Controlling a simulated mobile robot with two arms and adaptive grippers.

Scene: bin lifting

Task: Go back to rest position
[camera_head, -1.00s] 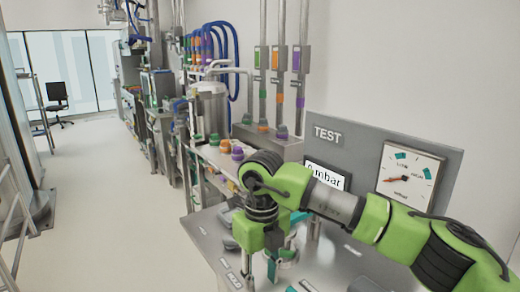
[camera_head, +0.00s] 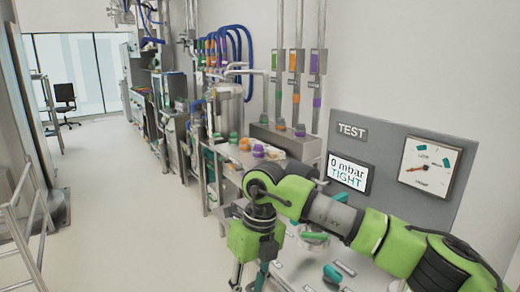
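My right arm, green and grey, comes in from the right across the test bench. My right gripper (camera_head: 250,279) points down at the lower middle, over the bench's front left edge. Its fingers run to the bottom of the picture and the tips are cut off, so I cannot tell whether it is open or holds anything. My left gripper is not in view.
Teal knobs (camera_head: 333,274) sit on the bench below. Pipes and machines line the wall. The floor (camera_head: 110,215) at left is clear.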

